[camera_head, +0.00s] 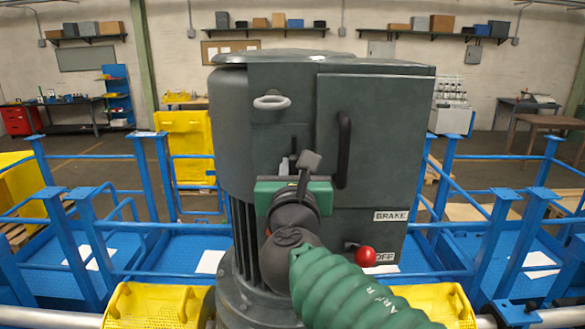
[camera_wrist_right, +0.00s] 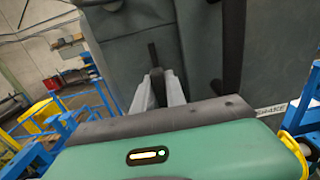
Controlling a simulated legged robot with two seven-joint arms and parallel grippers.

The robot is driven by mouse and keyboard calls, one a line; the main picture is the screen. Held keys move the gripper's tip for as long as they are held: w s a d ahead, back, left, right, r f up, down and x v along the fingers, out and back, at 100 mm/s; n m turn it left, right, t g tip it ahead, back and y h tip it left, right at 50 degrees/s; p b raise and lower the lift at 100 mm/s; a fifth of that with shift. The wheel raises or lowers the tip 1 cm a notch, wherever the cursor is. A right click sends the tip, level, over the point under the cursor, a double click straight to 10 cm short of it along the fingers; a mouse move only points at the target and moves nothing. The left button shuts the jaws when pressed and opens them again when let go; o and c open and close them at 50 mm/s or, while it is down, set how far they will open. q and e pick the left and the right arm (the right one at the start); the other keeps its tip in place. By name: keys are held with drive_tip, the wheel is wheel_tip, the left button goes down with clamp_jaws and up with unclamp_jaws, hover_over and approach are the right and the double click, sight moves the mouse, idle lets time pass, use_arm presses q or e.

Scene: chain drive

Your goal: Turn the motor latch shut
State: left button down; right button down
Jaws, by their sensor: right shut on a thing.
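The motor (camera_head: 265,100) is a large dark grey-green housing with a closed door panel (camera_head: 375,120) on its right side. The motor latch (camera_head: 294,141) is a small dark upright lever on the front, left of the door's edge. My right gripper (camera_head: 295,162), with its green body, is in front of it; its wrist partly hides the lower latch area. In the right wrist view, the pale fingers (camera_wrist_right: 159,82) are shut around the lower part of the dark latch lever (camera_wrist_right: 153,55). The lever stands roughly upright. My left gripper is not in view.
A black door handle (camera_head: 343,150) sticks out just right of the latch. A grey ring (camera_head: 272,102) is above it. A red knob (camera_head: 366,257) sits low, near the BRAKE (camera_head: 391,216) and OFF labels. Blue railings (camera_head: 490,245) stand on both sides.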

idle(0.3)
drive_tip(key=shift+f+m+b, duration=0.25)
drive_tip(key=shift+m+b, duration=0.65)
drive_tip(key=shift+b, duration=0.25)
drive_tip(key=m+b, duration=0.3)
drive_tip(key=shift+d, duration=0.1)
drive_tip(key=m+b, duration=0.3)
drive_tip(key=m, duration=0.1)
drive_tip(key=shift+f, duration=0.1)
drive_tip(key=m+b, duration=0.4)
drive_tip(key=m, duration=0.1)
drive_tip(key=shift+d+f, duration=0.1)
drive_tip(key=shift+w+m+b, duration=0.1)
drive_tip(key=shift+m+b, duration=1.1)
drive_tip(key=shift+m, duration=0.8)
drive_tip(key=shift+f, duration=0.1)
drive_tip(key=c, duration=1.7)
unclamp_jaws()
drive_tip(key=o, duration=0.3)
